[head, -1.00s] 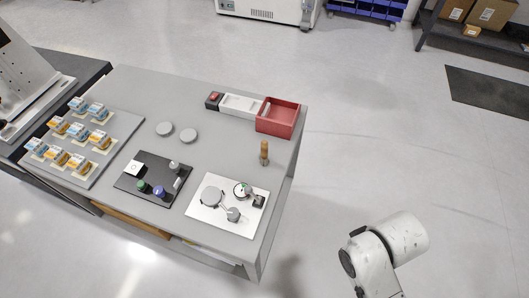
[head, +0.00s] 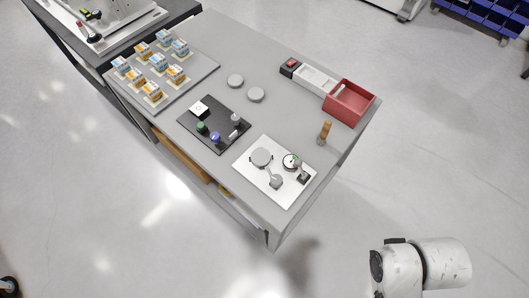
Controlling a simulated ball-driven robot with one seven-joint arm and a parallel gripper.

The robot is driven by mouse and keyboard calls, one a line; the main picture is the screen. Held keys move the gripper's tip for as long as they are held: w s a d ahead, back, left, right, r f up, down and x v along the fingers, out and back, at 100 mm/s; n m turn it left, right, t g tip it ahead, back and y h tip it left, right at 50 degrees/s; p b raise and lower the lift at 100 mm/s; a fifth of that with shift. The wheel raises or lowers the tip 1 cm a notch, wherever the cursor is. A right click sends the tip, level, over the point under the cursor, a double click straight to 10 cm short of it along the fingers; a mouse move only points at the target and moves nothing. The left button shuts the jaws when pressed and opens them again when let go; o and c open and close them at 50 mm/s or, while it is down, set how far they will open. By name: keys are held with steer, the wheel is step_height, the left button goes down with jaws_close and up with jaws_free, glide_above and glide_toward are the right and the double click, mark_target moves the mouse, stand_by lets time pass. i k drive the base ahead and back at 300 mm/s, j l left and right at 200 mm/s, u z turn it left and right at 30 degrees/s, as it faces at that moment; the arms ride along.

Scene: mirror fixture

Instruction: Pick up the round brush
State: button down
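What looks like the round brush (head: 325,130) stands upright on the grey table near its right edge in the head view. It has a brown wooden-looking handle and a paler, greyish lower end. It stands between the red open box and the white plate, apart from both. My gripper is not in view; only a white part of my arm shows at the lower right, off the table and well apart from the brush.
The red box (head: 350,102) and a light tray (head: 316,78) lie behind the brush. The white plate (head: 263,182) with round metal parts lies in front. A black plate (head: 187,121), two grey discs and a board of several small boxes (head: 205,64) are further left.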

mark_target(327, 124)
steer(key=i+j+u, duration=0.15)
steer(key=u, duration=0.25)
steer(key=i+j+u, duration=0.15)
steer(key=u, duration=0.3)
steer(key=j, duration=0.15)
